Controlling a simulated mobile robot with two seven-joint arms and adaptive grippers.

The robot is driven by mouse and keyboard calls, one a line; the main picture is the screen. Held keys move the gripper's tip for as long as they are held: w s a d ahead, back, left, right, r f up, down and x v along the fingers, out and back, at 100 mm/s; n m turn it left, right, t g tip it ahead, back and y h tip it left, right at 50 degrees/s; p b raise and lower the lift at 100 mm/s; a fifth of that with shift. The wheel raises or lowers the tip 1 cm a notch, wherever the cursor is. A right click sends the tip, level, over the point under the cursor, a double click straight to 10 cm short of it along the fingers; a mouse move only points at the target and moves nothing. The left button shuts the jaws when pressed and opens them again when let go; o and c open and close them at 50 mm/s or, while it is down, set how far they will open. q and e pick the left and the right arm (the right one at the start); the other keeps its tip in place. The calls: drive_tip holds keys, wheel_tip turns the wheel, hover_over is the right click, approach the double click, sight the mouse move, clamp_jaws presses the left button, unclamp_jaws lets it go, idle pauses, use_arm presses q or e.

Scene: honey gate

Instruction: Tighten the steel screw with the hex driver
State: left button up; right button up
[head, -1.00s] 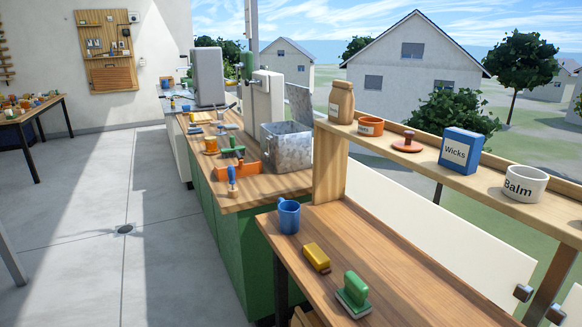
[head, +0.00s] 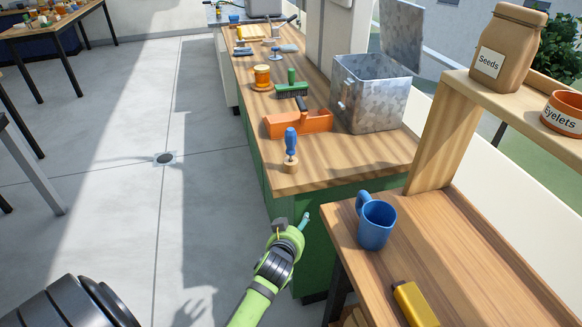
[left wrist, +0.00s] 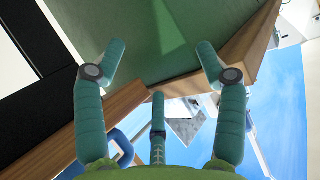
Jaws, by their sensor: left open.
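A blue-handled tool (head: 291,142), which looks like the hex driver, stands upright in a small wooden block (head: 290,167) near the front of the green bench's wooden top. A small metal fitting (head: 342,104) shows on the side of the galvanised box (head: 372,95); I cannot tell whether it is the steel screw. My left gripper (head: 291,226) is below and in front of the bench edge, apart from the tool. In the left wrist view its teal fingers (left wrist: 160,66) are spread and empty before the green bench side (left wrist: 150,35). My right gripper is not in view.
An orange tool caddy (head: 298,123), a green brush (head: 291,89) and an orange jar (head: 262,77) stand behind the tool. A blue mug (head: 376,224) and a yellow block (head: 414,303) are on the nearer table at right.

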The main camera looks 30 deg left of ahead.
use_arm(q)
drive_tip(key=w+a+r, duration=0.1)
drive_tip(key=r, duration=0.2)
drive_tip(key=w+a+r+n+t+y, duration=0.1)
drive_tip(key=r, duration=0.2)
drive_tip(key=w+a+r+t+y, duration=0.1)
drive_tip(key=a+r, duration=0.1)
drive_tip(key=r, duration=0.2)
drive_tip(key=shift+w+r+n, duration=0.1)
drive_tip(key=shift+w+n, duration=0.1)
drive_tip(key=shift+n, duration=0.2)
drive_tip(key=n+t+y, duration=0.1)
drive_tip(key=t, duration=0.1)
approach(293, 143)
drive_tip(key=w, duration=0.1)
drive_tip(key=w+a, duration=0.1)
drive_tip(key=w+f, duration=0.1)
drive_tip(key=shift+w+a+f, duration=0.1)
drive_tip(key=shift+w+a, duration=0.2)
drive_tip(key=shift+w, duration=0.05)
drive_tip(key=shift+y, duration=0.3)
drive_tip(key=x, duration=0.4)
drive_tip(key=r+p+x, duration=0.1)
drive_tip(key=x, duration=0.2)
drive_tip(key=shift+w+a, duration=0.1)
drive_tip(key=shift+w, duration=0.05)
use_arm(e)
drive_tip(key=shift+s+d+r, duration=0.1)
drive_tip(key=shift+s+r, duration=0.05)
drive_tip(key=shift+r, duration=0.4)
